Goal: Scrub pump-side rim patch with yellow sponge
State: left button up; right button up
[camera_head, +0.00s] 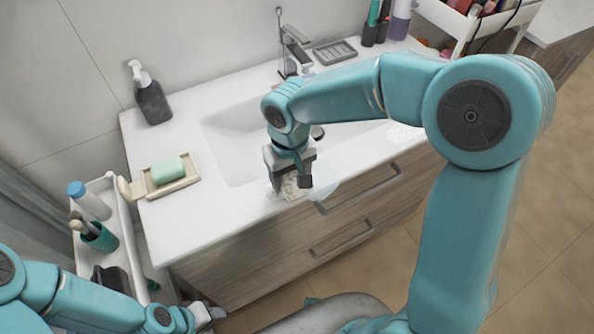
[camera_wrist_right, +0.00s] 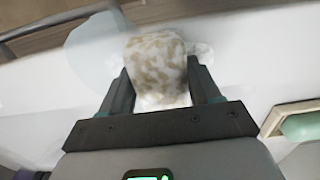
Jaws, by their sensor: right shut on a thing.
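My right gripper (camera_head: 290,178) is over the front rim of the white sink counter (camera_head: 200,222). It is shut on the sponge (camera_wrist_right: 157,62), which looks tan and mottled with white foam in the right wrist view. The sponge (camera_head: 292,191) is down at the rim and seems to touch it; the exact contact is hidden. A pale translucent patch (camera_wrist_right: 95,45) lies beside the sponge at the counter edge. A second whitish speckled patch (camera_head: 402,132) is on the right front rim. The dark pump bottle (camera_head: 152,100) stands at the back left. My left gripper (camera_head: 206,314) is low at the bottom left, away from the counter.
A soap dish (camera_head: 185,182) with a green bar (camera_head: 167,171) sits on the left counter. The faucet (camera_head: 292,45) and a grey tray (camera_head: 334,52) are at the back. A white caddy (camera_head: 128,232) stands left; a loaded cart (camera_head: 450,18) stands right.

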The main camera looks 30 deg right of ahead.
aim_at(272, 193)
jog(key=shift+a+r, duration=0.1)
jog(key=shift+a, duration=2.15)
jog(key=shift+d, duration=2.4)
jog(key=shift+w+d, duration=0.15)
jog(key=shift+d, duration=2.3)
notch_tip(272, 193, up, 7)
jog(key=p, duration=0.5)
